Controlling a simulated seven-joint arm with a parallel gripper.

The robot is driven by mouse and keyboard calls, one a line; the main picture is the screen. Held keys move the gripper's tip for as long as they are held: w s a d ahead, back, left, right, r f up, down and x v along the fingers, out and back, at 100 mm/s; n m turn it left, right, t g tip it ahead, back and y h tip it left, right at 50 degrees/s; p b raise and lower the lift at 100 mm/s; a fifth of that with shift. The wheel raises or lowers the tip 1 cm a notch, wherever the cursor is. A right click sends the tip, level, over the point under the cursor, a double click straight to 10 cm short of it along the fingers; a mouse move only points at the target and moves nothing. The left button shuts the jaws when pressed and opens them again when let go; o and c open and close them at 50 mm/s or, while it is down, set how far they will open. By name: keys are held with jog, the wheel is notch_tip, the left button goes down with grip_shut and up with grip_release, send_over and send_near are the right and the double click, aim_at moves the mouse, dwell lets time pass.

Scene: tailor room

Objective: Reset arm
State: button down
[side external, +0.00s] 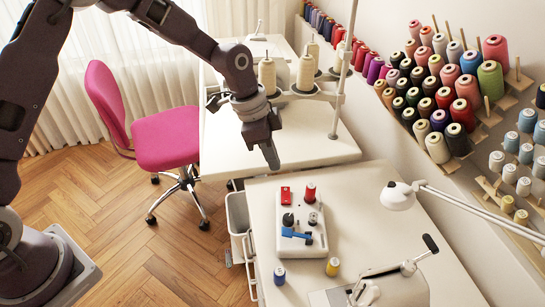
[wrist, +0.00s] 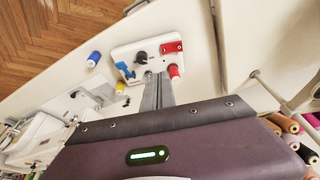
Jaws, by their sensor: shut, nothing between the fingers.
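My gripper (side external: 272,160) is shut and empty, pointing down above the near edge of the back table. In the wrist view its closed fingers (wrist: 158,76) reach toward a white board (wrist: 160,60). The board (side external: 284,247) lies on the front table, below and apart from my gripper. It carries a red block (side external: 286,194), a red thread spool (side external: 310,192), a black knob (side external: 288,219), a small dark-and-grey part (side external: 313,219) and a blue piece (side external: 297,236). A blue spool (side external: 279,275) and a yellow spool (side external: 333,267) stand on the table beside the board.
A white sewing machine (side external: 400,288) and a lamp (side external: 398,196) stand on the front table (side external: 365,200). A thread stand with cream cones (side external: 306,73) is on the back table. Spool racks (side external: 455,95) line the right wall. A pink chair (side external: 165,137) is at left.

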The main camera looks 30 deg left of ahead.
jog(key=shift+r, duration=0.2)
jog(key=s+a+r+n+t+y, duration=0.2)
jog(key=s+a+r+n, duration=0.35)
jog(key=s+r, duration=0.7)
jog(key=s+a+r+n+t, duration=0.1)
jog(key=s+a+r+n, duration=0.1)
jog(key=s, duration=0.7)
jog(key=s+a+r+n, duration=0.3)
jog(key=s+a+n, duration=0.1)
jog(key=s, duration=0.5)
jog(key=shift+r+t+y, duration=0.2)
jog(key=shift+t+y, duration=0.1)
jog(key=shift+t, duration=0.1)
jog(key=shift+w, duration=0.15)
